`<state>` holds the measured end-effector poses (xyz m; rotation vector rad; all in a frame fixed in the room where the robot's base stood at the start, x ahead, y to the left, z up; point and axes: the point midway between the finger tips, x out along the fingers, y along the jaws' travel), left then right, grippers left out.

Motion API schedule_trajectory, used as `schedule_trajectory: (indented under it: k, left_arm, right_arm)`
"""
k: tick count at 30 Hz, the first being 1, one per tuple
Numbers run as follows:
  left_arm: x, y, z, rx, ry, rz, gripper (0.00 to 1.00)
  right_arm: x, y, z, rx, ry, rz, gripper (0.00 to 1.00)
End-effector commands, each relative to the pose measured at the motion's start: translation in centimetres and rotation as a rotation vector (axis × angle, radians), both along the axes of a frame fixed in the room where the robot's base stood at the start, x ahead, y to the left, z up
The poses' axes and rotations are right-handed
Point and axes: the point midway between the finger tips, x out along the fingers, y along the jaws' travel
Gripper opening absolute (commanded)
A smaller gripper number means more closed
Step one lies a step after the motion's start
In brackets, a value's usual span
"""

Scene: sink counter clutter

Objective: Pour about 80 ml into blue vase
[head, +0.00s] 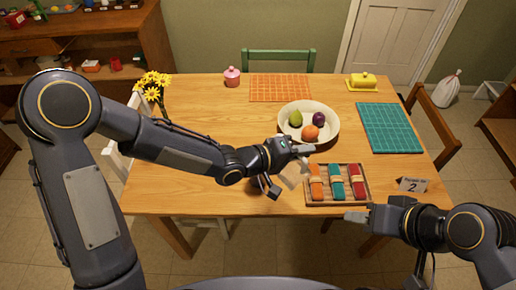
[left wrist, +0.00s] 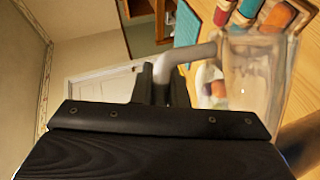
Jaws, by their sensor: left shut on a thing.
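My left gripper (head: 296,152) is above the table's middle, just in front of the fruit bowl. It is shut on the handle of a clear glass pitcher (left wrist: 255,75), which shows as a faint pale shape in the head view (head: 293,174). The pitcher looks tilted in the left wrist view; I cannot tell its liquid level. Yellow flowers (head: 152,86) stand at the table's left side. Whatever holds them is mostly hidden by my left arm, and I see no clear blue vase. My right gripper (head: 356,216) is at the table's front edge, its jaw opening unclear.
The table (head: 215,110) carries a fruit bowl (head: 334,122), a tray of rolled napkins (head: 366,185), a number card (head: 412,185), a pink jar (head: 232,77), a yellow butter dish (head: 363,82), an orange mat (head: 280,88) and a teal mat (head: 390,128). The left-back is fairly clear.

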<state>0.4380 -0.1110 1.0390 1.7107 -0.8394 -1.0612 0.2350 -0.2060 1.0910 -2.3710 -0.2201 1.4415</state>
Motion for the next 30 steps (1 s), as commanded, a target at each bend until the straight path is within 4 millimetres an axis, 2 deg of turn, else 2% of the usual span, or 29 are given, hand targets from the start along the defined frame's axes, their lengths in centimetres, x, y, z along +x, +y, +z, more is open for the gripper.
schedule_trajectory:
  k: [30]
  left_arm:
    - [0.6,0.5,0.6,-0.03,0.027,0.001,0.0]
  right_arm:
    - [0.0,0.0,1.4,0.0,0.001,0.0,0.39]
